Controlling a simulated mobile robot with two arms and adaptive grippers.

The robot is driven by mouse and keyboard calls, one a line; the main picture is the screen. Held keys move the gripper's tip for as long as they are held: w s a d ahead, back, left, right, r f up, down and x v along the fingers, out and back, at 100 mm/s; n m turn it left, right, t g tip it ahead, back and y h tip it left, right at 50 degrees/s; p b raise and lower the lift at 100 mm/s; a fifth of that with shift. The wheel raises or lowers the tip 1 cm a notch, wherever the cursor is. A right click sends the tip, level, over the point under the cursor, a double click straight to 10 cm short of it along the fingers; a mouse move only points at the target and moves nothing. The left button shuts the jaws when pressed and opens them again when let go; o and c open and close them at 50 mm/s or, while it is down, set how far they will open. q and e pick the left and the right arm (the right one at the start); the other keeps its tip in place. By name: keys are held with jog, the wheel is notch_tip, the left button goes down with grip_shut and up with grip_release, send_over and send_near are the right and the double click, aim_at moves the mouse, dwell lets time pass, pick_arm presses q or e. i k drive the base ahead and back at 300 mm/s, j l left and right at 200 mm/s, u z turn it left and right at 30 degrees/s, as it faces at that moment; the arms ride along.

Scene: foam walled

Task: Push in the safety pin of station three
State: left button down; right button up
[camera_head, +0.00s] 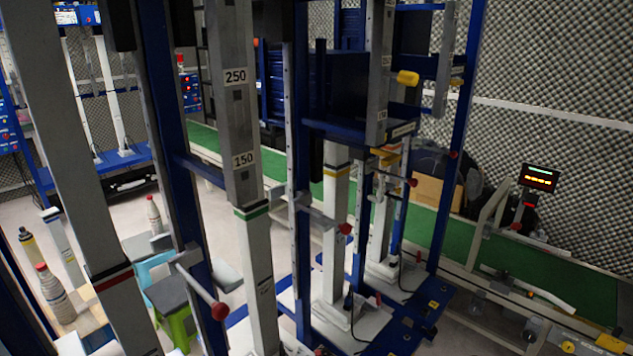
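Several grey posts stand in a blue frame. The near one has a red band (111,279), the middle one a green band (250,211), and a farther one a yellow band (336,170). Red-knobbed pins stick out of the frame: one low in front (219,311), one near the middle (345,228), one farther back (413,182). A yellow knob (407,77) sits high on the right. I see no number marking station three, so I cannot tell which pin belongs to it. Neither of my grippers shows.
A green conveyor belt (440,233) runs behind the frame to the lower right, with a small lit display (539,178) beside it. A green-legged stool (168,300) and bottles (56,293) are at lower left. Open floor shows behind the stool.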

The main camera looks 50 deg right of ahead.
aim_at(413, 182)
jog(key=z, duration=2.1)
